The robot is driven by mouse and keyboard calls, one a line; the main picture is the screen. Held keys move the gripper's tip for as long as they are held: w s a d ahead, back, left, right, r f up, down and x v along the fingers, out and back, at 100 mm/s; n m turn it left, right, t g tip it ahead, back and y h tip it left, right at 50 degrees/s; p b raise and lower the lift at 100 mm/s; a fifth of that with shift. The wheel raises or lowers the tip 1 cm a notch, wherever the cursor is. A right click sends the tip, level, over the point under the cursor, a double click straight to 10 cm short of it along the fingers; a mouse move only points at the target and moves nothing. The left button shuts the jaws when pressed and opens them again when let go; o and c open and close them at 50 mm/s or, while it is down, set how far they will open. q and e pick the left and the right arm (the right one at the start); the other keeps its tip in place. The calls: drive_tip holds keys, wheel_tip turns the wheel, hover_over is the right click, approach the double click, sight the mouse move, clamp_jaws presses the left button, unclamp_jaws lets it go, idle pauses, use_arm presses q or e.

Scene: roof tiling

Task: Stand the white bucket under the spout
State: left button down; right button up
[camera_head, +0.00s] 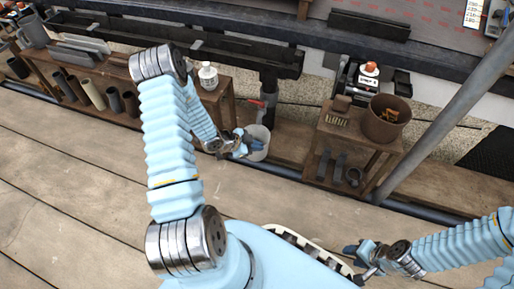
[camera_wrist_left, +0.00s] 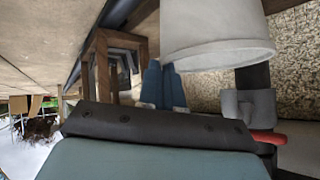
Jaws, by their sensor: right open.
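The white bucket (camera_head: 259,152) stands upright by the deck's far edge, just below the dark vertical pipe (camera_head: 269,88) that comes down from the gutter. I cannot make out a spout opening clearly. My left gripper (camera_head: 250,143) is at the bucket's rim. In the left wrist view, which is upside down, the bucket (camera_wrist_left: 217,30) fills the top. The two blue fingers (camera_wrist_left: 163,86) are close together at its rim, one partly hidden behind the wall, and look shut on it. My right gripper (camera_head: 357,254) is open and empty at the lower right.
A wooden stand (camera_head: 335,133) with a brown pot (camera_head: 386,119) and tools is right of the bucket. A low bench (camera_head: 95,75) with tubes and a white bottle (camera_head: 208,76) is to the left. A grey pole (camera_head: 450,110) slants down at right. The near deck planks are clear.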

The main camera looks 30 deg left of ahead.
use_arm(q)
drive_tip(key=shift+w+a+f, duration=0.1)
drive_tip(key=shift+w+f, duration=0.15)
drive_tip(key=shift+f, duration=0.5)
drive_tip(key=shift+b, duration=0.3)
drive_tip(key=shift+f, duration=0.15)
drive_tip(key=c, duration=1.3)
unclamp_jaws()
